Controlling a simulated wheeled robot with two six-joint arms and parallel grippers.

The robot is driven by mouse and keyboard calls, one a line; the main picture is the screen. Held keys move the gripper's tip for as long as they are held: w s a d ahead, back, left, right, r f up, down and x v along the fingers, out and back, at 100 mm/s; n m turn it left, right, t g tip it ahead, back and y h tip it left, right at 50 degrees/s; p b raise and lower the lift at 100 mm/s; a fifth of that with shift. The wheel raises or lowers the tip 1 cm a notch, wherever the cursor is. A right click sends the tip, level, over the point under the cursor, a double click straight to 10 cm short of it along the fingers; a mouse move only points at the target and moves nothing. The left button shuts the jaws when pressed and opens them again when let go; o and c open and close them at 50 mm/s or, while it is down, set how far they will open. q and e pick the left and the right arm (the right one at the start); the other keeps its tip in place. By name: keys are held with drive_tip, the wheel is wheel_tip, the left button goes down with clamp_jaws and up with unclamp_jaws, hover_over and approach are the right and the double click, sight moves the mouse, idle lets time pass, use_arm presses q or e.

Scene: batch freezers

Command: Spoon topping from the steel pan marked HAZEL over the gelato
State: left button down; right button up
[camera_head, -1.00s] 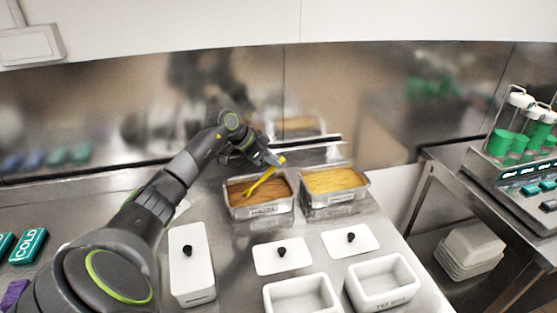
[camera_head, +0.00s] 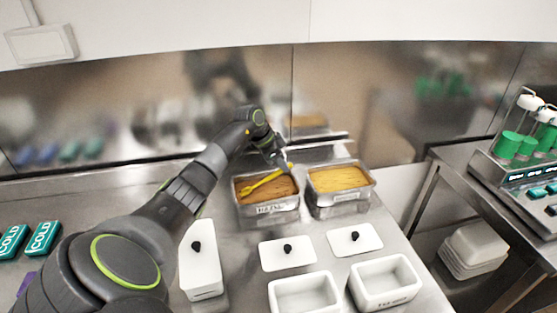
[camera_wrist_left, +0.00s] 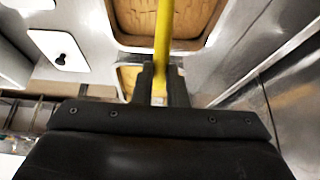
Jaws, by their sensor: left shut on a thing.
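The steel pan marked HAZEL (camera_head: 268,208) stands on the counter, full of brown topping (camera_head: 278,187). My left gripper (camera_head: 284,167) is at the pan's right rear edge, shut on the handle of a yellow spoon (camera_head: 264,181). The spoon slants down to the left, its head at the topping's left part; I cannot tell how deep it sits. In the left wrist view the yellow handle (camera_wrist_left: 163,40) runs up from between the fingers (camera_wrist_left: 160,88) over a brown-filled pan. I cannot make out which container holds the gelato. My right gripper is not in view.
A second steel pan with yellow contents (camera_head: 340,178) stands close on the right. In front are white lids with black knobs (camera_head: 287,254) (camera_head: 354,240), two white tubs (camera_head: 304,291) (camera_head: 384,281) and a long white lidded box (camera_head: 200,265). A steel wall (camera_head: 350,110) stands behind.

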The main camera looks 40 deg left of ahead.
use_arm(q)
drive_tip(key=shift+w+d+r+p, duration=0.1)
drive_tip(key=shift+w+r+p, duration=0.05)
drive_tip(key=shift+r+p, duration=0.55)
drive_tip(key=shift+w+d+r+p, duration=0.15)
drive_tip(key=shift+r+p, duration=0.3)
drive_tip(key=shift+r, duration=0.35)
drive_tip(key=shift+w+d+r+p, duration=0.1)
drive_tip(key=shift+w+r+p, duration=0.05)
drive_tip(key=shift+r+p, duration=0.55)
drive_tip(key=shift+w+d+g+y, duration=0.3)
drive_tip(key=shift+w+d+g, duration=0.05)
drive_tip(key=shift+w+g, duration=0.1)
drive_tip(key=shift+w+d+f+g+y+b, duration=0.15)
drive_tip(key=shift+w+d+g+y+b, duration=0.3)
drive_tip(key=shift+w+g, duration=0.15)
drive_tip(key=shift+w+d+f+g+y+b, duration=0.15)
drive_tip(key=shift+w+d+g+y+b, duration=0.15)
drive_tip(key=shift+w+g+y+b, duration=0.2)
